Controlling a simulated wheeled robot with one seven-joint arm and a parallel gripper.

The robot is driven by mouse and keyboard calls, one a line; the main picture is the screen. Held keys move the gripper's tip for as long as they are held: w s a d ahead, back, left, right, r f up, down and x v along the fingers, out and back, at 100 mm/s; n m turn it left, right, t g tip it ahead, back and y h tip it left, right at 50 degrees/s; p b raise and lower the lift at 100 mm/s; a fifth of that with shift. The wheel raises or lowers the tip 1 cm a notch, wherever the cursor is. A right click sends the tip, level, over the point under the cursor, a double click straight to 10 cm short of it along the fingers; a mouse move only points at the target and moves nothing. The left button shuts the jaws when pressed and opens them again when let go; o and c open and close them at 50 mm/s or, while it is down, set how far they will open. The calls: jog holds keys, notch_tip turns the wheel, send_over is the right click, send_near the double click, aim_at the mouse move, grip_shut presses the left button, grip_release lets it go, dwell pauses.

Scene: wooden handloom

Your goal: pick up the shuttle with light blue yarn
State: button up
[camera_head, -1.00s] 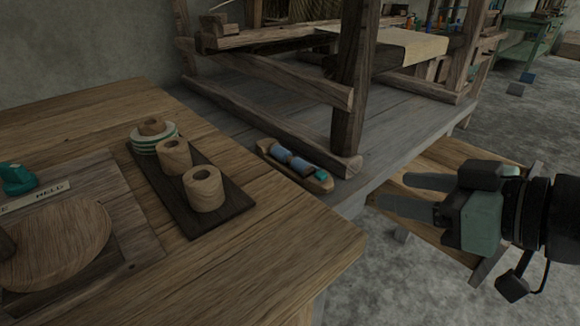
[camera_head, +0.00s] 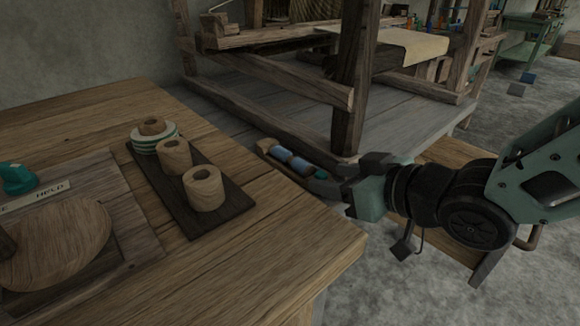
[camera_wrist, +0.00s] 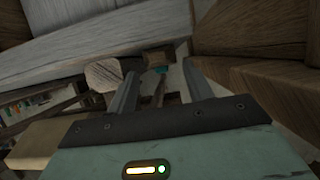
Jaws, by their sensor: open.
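The wooden shuttle with light blue yarn (camera_head: 299,165) lies low beside the loom's front post, past the far edge of the table. Two light blue yarn rolls and a small teal piece show on it in the head view. My gripper (camera_head: 324,182) is at the shuttle's right end, with grey fingers close to it or overlapping it in the picture. In the wrist view my gripper (camera_wrist: 160,80) has its two fingers apart.
The loom's post (camera_head: 350,100) and foot beam stand close behind the shuttle. The wooden table (camera_head: 270,250) is in front, with a dark tray (camera_head: 185,205) of wooden spools and a round wooden plate (camera_head: 60,240). A plank bench (camera_head: 455,155) stands under my arm.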

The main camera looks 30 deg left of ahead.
aim_at(325, 176)
jog(key=b+x, duration=0.1)
jog(key=x, duration=0.3)
jog(key=shift+s+a, duration=0.1)
jog(key=c, duration=0.8)
jog(key=shift+r, duration=0.1)
